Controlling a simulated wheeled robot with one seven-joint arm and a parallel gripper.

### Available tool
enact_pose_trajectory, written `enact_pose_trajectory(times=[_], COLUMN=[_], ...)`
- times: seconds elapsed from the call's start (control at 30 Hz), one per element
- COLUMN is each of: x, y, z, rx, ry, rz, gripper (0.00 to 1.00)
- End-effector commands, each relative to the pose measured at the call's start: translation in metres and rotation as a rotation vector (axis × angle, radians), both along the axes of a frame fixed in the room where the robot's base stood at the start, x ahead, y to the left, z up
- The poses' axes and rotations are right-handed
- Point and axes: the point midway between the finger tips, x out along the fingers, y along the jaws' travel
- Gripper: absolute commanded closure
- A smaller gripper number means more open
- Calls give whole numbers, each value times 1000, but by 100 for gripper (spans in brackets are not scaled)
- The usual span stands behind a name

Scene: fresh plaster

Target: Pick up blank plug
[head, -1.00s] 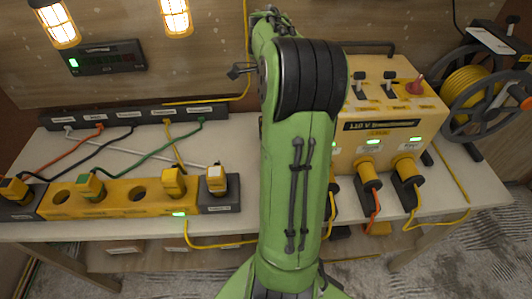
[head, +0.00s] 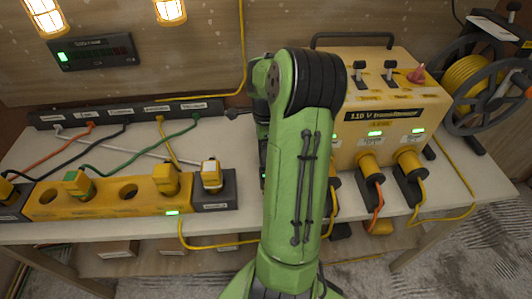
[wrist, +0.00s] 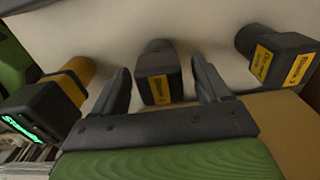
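I cannot tell for certain which thing is the blank plug. In the wrist view a short black plug-like block (wrist: 158,84) with a yellow label stands between the fingers of my gripper (wrist: 163,85); its label is too small to read. The fingers are open, one on each side of it, with a gap visible on both sides. In the head view my green arm hides the gripper and this block.
In the wrist view, a black-and-yellow plug (wrist: 50,100) with a lit green display is at left, and a black block (wrist: 278,55) with yellow labels at right. The yellow transformer (head: 385,105) stands beside my arm; a yellow power strip (head: 105,195) lies left, a cable reel (head: 480,95) right.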

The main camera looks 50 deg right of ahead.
Motion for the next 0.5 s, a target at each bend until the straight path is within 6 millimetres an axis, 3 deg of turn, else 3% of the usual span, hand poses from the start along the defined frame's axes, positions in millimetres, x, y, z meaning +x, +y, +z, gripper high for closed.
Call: enact_pose_trajectory(times=[0.03,0.33,0.5], x=[0,0,0], y=[0,0,0], z=[0,0,1], rx=[0,0,0], ry=[0,0,0], rz=[0,0,0], gripper=[33,79,80])
